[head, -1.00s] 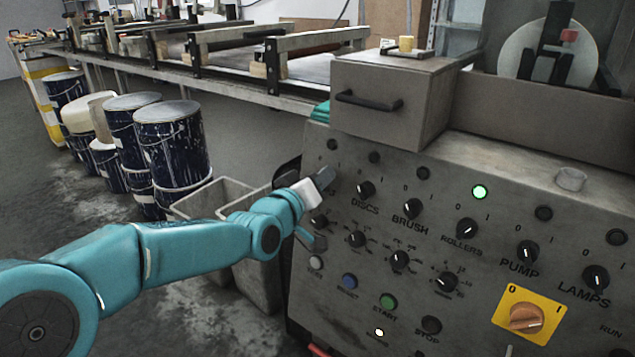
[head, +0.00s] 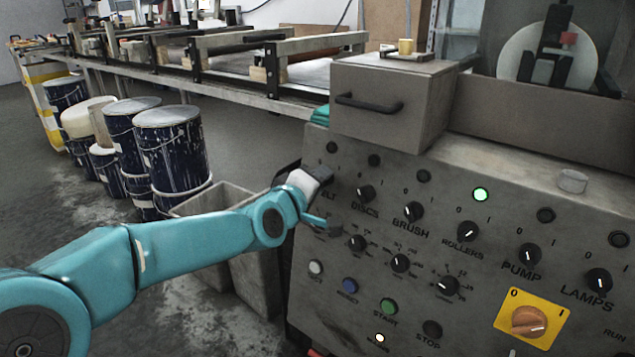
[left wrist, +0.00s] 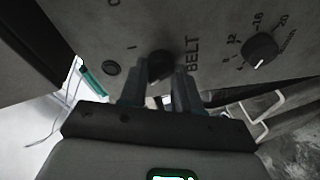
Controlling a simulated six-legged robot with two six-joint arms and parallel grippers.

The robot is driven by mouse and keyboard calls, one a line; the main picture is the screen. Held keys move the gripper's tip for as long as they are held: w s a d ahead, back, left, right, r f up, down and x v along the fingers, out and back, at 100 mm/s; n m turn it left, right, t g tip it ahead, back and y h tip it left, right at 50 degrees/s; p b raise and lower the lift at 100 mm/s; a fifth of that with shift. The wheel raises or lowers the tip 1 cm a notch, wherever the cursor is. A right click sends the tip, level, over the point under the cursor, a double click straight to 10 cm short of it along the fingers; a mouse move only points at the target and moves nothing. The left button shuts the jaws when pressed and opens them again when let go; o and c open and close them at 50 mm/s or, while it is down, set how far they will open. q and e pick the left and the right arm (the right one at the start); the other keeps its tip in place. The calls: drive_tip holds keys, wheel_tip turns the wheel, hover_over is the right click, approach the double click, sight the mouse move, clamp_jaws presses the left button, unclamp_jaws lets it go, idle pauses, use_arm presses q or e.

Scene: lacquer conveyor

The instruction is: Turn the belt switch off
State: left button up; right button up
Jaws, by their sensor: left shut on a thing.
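The belt switch (left wrist: 160,65) is a black rotary knob on the grey control panel (head: 470,320), beside the printed word BELT and between the marks 0 and 1. In the left wrist view it stands between the two fingertips of my left gripper (left wrist: 158,88), which is shut on it. Its pointer is hidden, so I cannot tell which way it is turned. In the head view my left gripper (head: 322,197) is at the upper left of the panel and covers the switch. My right gripper is not in view.
More knobs stand close to the right, the discs switch (head: 365,192) nearest. A dial (left wrist: 260,50) sits near the belt switch. A drawer box (head: 385,100) stands above; grey bins (head: 215,200) and paint drums (head: 170,155) are left.

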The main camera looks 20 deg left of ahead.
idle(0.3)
use_arm(q)
drive_tip(key=o, duration=1)
drive_tip(key=shift+o, duration=0.2)
drive_tip(key=shift+s, duration=0.15)
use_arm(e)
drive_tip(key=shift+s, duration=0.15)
